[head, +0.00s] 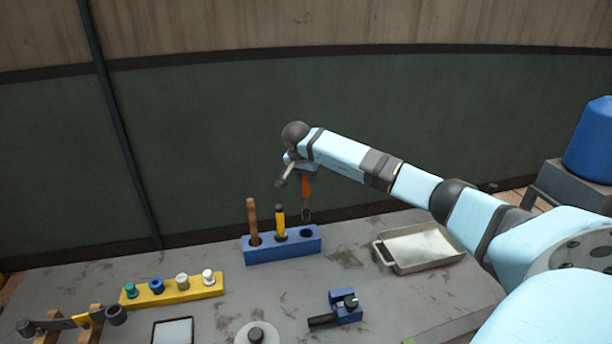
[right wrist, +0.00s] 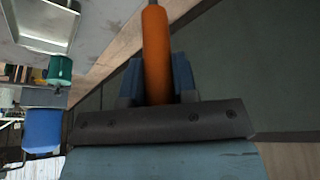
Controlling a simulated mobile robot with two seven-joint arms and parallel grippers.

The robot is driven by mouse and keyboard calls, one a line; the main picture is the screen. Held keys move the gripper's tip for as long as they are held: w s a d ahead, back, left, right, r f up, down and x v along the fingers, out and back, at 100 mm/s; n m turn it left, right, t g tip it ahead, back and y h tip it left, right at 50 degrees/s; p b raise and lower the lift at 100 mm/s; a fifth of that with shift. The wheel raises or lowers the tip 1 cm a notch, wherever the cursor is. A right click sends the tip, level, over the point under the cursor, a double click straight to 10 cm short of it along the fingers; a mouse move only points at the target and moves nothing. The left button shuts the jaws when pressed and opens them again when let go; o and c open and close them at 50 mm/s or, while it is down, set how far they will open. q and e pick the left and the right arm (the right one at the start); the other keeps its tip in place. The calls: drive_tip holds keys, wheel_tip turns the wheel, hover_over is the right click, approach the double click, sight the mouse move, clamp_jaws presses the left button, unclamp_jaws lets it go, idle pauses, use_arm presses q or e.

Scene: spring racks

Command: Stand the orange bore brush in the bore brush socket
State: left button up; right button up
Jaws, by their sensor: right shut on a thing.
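The orange bore brush (head: 306,187) hangs upright, handle up, with a thin loop-like end pointing down. My right gripper (head: 303,176) is shut on its orange handle, which also shows between the fingers in the right wrist view (right wrist: 156,55). A blue block (head: 283,252) stands on the table below. Its right-hand hole (head: 306,233) is empty, and the brush's lower end appears just above it in the head view; the gap in depth is hard to tell. My left gripper is not in view.
A brown-handled tool (head: 253,218) and a yellow-handled tool (head: 280,220) stand in the block's other holes. A metal tray (head: 388,258) lies to the right. A yellow rack (head: 170,292) with several plugs and a blue clamp-like piece (head: 347,312) lie nearer.

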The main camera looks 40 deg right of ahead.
sight(307, 190)
drive_tip(key=shift+f, duration=0.55)
drive_tip(key=shift+f+b, duration=1.25)
drive_tip(key=shift+f, duration=0.7)
drive_tip(key=shift+f, duration=0.15)
drive_tip(key=shift+f+b, duration=1.1)
drive_tip(key=shift+f, duration=0.95)
